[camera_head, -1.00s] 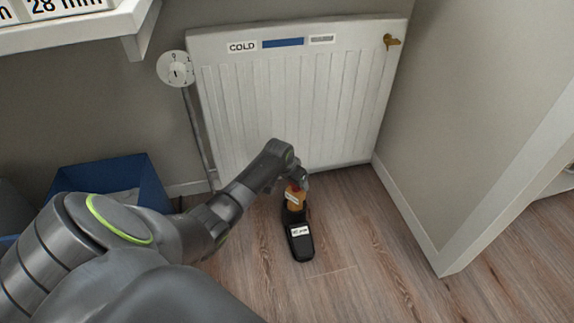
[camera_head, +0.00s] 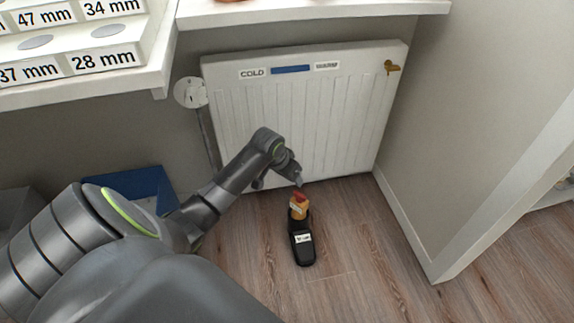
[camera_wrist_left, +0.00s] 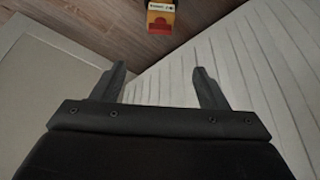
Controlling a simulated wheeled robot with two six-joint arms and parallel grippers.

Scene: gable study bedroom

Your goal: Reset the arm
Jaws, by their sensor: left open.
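My left arm reaches in from the left in the head view. Its gripper (camera_head: 299,181) is in front of the lower radiator, above and apart from an orange bottle-like item with a red top (camera_head: 299,207). In the left wrist view the two fingers of the left gripper (camera_wrist_left: 160,78) are spread with nothing between them. The orange and red item (camera_wrist_left: 160,17) shows beyond the fingertips at the top edge. In the head view it sits at the far end of a black labelled holder (camera_head: 303,246) on the wood floor. My right gripper is in neither view.
A white radiator (camera_head: 330,110) with "COLD" and "WARM" labels stands against the wall, and a round white dial (camera_head: 190,92) is left of it. A blue bin (camera_head: 140,187) is behind my arm. A shelf (camera_head: 90,85) juts out upper left. Floor at right is clear.

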